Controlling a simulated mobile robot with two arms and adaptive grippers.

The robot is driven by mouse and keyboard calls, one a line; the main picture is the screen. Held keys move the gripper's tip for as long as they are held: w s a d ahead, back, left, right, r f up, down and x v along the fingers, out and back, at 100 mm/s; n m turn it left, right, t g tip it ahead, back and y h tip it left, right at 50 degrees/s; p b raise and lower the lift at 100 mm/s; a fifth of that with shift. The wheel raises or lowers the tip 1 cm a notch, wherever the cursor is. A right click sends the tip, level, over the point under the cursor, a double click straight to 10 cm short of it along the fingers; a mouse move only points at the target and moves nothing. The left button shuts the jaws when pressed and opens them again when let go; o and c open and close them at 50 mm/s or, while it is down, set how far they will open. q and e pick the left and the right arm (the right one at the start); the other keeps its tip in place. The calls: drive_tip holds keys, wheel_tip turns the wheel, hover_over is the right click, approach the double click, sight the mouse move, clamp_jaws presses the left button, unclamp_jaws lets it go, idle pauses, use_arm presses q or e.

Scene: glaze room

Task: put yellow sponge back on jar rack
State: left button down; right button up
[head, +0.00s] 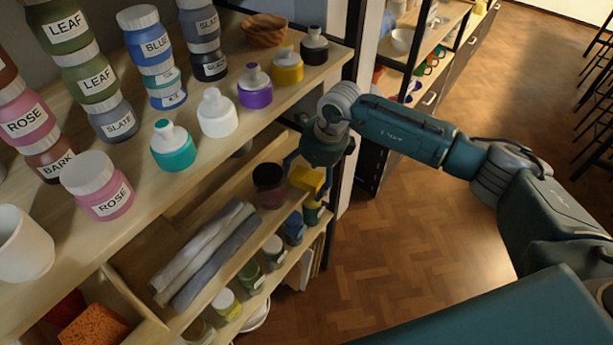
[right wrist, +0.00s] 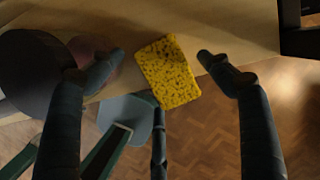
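The yellow sponge (head: 308,179) is at the right end of a middle shelf of the jar rack (head: 125,222), by the front edge. In the right wrist view the sponge (right wrist: 168,72) lies between my right fingertips, with a gap on both sides, and its lower part reaches past the board's edge. My right gripper (head: 305,167) is open and points down over the sponge; its fingers (right wrist: 162,54) show apart in the right wrist view. The arm hides part of the shelf behind. My left gripper is not in view.
A dark jar (head: 268,186) stands just left of the sponge. Folded grey cloths (head: 205,255) lie further left. Squeeze bottles, such as a white one (head: 217,113), line the top board above. A dark upright post (head: 350,90) stands close to my right wrist.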

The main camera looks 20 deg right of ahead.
sight(312, 183)
drive_tip(key=shift+r+p, duration=0.15)
drive_tip(key=shift+p, duration=0.3)
drive_tip(key=b+v, duration=0.4)
drive_tip(key=v, duration=0.2)
drive_tip(key=shift+a+r, duration=0.1)
drive_tip(key=shift+s+r, duration=0.2)
drive_tip(key=shift+r, duration=0.3)
